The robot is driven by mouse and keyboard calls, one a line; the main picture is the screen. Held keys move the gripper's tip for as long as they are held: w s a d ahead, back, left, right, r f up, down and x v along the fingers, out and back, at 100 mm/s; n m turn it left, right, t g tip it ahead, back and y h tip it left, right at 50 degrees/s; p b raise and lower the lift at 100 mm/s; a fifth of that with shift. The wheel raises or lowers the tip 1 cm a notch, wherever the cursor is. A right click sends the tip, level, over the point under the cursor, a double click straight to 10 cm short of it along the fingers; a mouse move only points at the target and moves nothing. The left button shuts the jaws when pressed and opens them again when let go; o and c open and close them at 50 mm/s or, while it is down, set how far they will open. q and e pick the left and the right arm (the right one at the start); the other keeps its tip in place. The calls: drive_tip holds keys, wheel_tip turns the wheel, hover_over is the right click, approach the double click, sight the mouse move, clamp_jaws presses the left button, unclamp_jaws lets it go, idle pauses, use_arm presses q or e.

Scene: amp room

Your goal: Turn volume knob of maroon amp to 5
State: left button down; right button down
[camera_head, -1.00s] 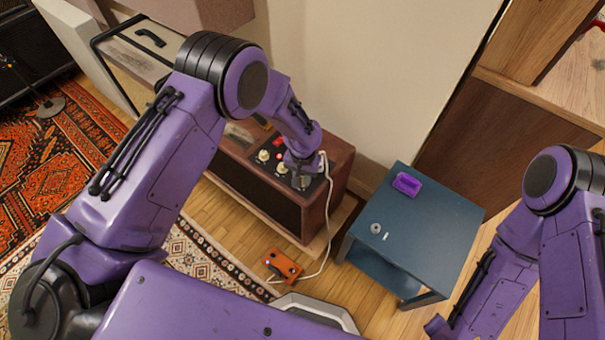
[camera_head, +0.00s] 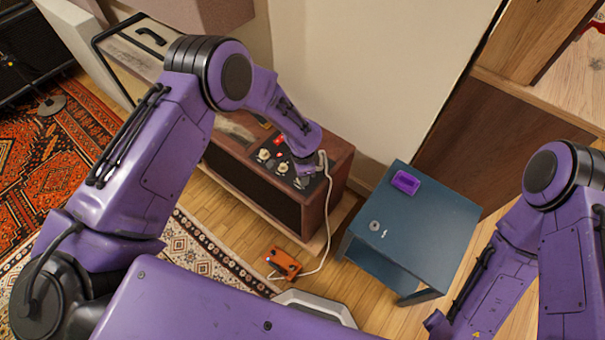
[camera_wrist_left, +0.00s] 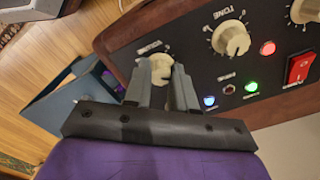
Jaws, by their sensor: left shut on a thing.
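The maroon amp (camera_head: 312,215) stands on the floor against the wall, its black control panel facing up and toward me. In the left wrist view the panel (camera_wrist_left: 205,68) carries cream knobs, a red switch and small lit lamps. My left gripper (camera_wrist_left: 163,72) is shut on a cream knob (camera_wrist_left: 158,62) at the panel's end, with a finger on either side. In the head view my left gripper (camera_head: 302,178) is over the panel's right end. My right gripper is not clearly in view.
A blue side table (camera_head: 420,240) with a purple tray (camera_head: 405,183) stands right of the amp. An orange pedal (camera_head: 284,263) lies on the floor in front, with a white cable (camera_head: 327,225) running to the amp. A patterned rug (camera_head: 205,262) lies at left.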

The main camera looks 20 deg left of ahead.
use_arm(q)
drive_tip(key=m, duration=0.5)
drive_tip(key=shift+m, duration=2.6)
drive_tip(key=c, duration=0.9)
unclamp_jaws()
wheel_tip(320, 180, up, 11)
drive_tip(key=shift+f, duration=0.2)
